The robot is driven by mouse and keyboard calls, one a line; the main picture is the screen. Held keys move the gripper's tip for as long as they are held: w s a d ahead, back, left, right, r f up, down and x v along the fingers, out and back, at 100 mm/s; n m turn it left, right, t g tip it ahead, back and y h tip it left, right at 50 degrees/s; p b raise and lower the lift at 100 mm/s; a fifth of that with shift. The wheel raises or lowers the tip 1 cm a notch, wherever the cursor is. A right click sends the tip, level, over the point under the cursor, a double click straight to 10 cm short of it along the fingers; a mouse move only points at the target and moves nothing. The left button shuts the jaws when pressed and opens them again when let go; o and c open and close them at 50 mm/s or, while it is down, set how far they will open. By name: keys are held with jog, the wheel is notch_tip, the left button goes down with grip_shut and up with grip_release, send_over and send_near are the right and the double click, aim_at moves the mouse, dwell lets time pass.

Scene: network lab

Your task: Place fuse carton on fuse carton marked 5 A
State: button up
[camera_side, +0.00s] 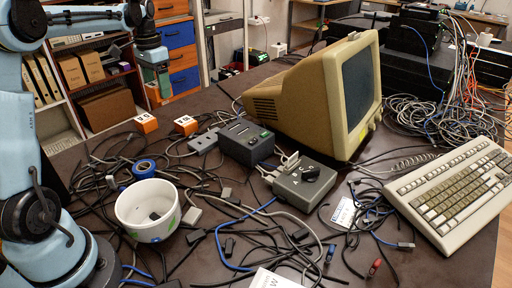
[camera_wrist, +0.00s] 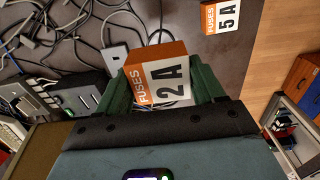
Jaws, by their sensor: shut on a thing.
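The fuse carton marked 2 A (camera_wrist: 162,84), orange and white, sits between the green fingers of my gripper (camera_wrist: 160,78) in the wrist view. My gripper is shut on it. In the side view the same carton shows as the right one of two orange-and-white cartons (camera_side: 186,124); whether it touches the table is unclear. The fuse carton marked 5 A (camera_wrist: 225,30) stands apart from it at the top right of the wrist view. In the side view it is the left carton (camera_side: 146,122), standing on the table. Nothing is seen on its top.
Cables lie tangled over the dark table. A grey adapter (camera_side: 204,141) and a black box (camera_side: 245,142) stand right of the cartons, with a beige monitor (camera_side: 318,95) behind. A blue tape roll (camera_side: 144,168) and a white pot (camera_side: 148,210) are in front.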

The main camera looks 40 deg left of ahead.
jog(key=shift+w+a, duration=0.25)
jog(key=shift+w, duration=0.45)
send_over(145, 118)
notch_tip(145, 118, down, 7)
jog(key=shift+r, duration=0.15)
jog(key=shift+f, duration=2.05)
jog(key=shift+f, duration=0.15)
jog(key=o, duration=1.1)
